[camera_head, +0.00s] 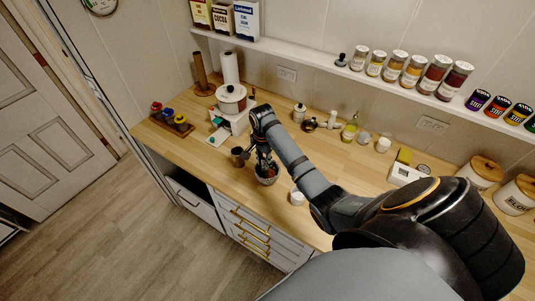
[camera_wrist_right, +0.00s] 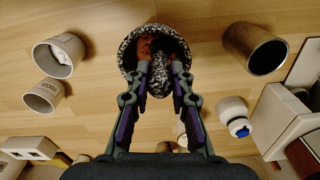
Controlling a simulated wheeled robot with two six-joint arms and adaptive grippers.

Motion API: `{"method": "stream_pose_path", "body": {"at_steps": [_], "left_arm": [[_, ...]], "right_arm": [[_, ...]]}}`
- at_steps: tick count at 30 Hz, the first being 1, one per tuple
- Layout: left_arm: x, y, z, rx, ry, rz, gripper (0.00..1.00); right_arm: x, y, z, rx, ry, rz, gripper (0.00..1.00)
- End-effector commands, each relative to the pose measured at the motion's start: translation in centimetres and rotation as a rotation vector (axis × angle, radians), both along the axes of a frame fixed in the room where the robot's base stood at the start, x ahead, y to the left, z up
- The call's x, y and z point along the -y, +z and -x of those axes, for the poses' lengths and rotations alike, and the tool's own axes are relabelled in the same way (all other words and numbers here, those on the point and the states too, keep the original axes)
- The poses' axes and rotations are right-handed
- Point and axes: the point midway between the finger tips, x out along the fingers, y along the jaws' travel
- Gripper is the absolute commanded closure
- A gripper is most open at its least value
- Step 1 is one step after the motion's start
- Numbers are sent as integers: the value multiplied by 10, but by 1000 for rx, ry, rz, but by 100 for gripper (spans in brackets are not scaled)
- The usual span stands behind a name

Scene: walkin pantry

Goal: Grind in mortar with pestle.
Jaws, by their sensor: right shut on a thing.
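The dark speckled mortar (camera_head: 267,180) stands on the wooden counter near its front edge; its rim (camera_wrist_right: 128,58) shows in the wrist view. My right gripper (camera_head: 262,160) comes down over it from above. In the wrist view my right gripper (camera_wrist_right: 159,85) is shut on the speckled pestle (camera_wrist_right: 160,68), one finger on each side. The pestle reaches into the mortar's bowl. Its lower end is hidden, so I cannot tell whether it touches the bottom. Reddish-orange patches show inside the bowl. My left gripper is not in view.
A dark cup (camera_head: 237,157) stands left of the mortar and a small white container (camera_head: 297,198) to its right. A white appliance with a pot (camera_head: 231,101) stands behind. Jars and bottles line the back. The counter's front edge (camera_head: 215,192) is close.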

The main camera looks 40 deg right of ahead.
Motion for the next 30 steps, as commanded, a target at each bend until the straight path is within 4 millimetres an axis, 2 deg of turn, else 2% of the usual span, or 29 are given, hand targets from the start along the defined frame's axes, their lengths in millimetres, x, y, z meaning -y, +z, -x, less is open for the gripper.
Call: {"method": "stream_pose_path", "body": {"at_steps": [10, 30], "left_arm": [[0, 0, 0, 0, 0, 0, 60], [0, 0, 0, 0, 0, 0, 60]], "right_arm": [[0, -2, 12, -10, -1, -2, 100], [14, 0, 15, -5, -1, -1, 100]]}}
